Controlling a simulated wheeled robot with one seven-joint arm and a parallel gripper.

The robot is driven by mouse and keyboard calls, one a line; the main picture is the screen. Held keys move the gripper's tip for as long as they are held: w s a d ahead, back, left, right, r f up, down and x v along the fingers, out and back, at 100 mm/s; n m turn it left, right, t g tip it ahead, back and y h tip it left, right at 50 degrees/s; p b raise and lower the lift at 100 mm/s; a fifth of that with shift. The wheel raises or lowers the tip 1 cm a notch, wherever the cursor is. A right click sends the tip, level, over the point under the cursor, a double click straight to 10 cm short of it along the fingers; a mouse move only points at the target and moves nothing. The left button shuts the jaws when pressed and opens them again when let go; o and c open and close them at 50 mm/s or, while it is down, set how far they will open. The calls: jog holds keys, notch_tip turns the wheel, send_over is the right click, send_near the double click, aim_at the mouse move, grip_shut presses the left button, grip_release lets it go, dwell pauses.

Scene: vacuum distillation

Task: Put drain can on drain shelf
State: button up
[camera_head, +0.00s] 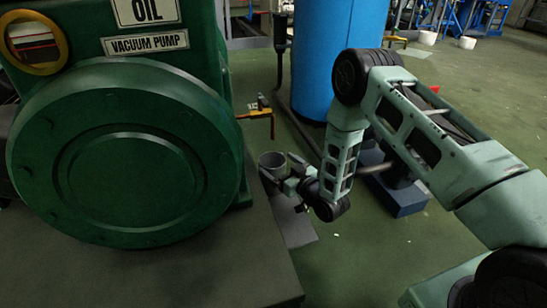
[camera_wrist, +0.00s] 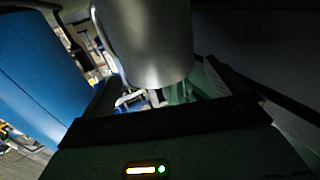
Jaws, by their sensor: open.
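The drain can, a small grey cylinder (camera_head: 272,161), is just below the brass drain tap (camera_head: 257,111) on the green vacuum pump. My gripper (camera_head: 283,171) is open beside the can, its fingers pointing toward it. In the wrist view the can (camera_wrist: 150,42) fills the top middle, between the two spread fingers; whether either touches it cannot be told. A small grey plate (camera_head: 297,228) lies low beside the pump's base and looks like the drain shelf, partly hidden by my gripper. What is under the can is hidden.
The large green pump (camera_head: 125,155) stands on a dark plinth (camera_head: 220,260) at left. A tall blue cylinder (camera_head: 338,50) stands behind my arm, with a dark blue block (camera_head: 408,200) on the floor at right. Green floor (camera_head: 365,260) is open in front.

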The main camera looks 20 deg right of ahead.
jog(key=p+v, duration=0.3)
jog(key=v, duration=0.5)
jog(key=shift+s, duration=0.1)
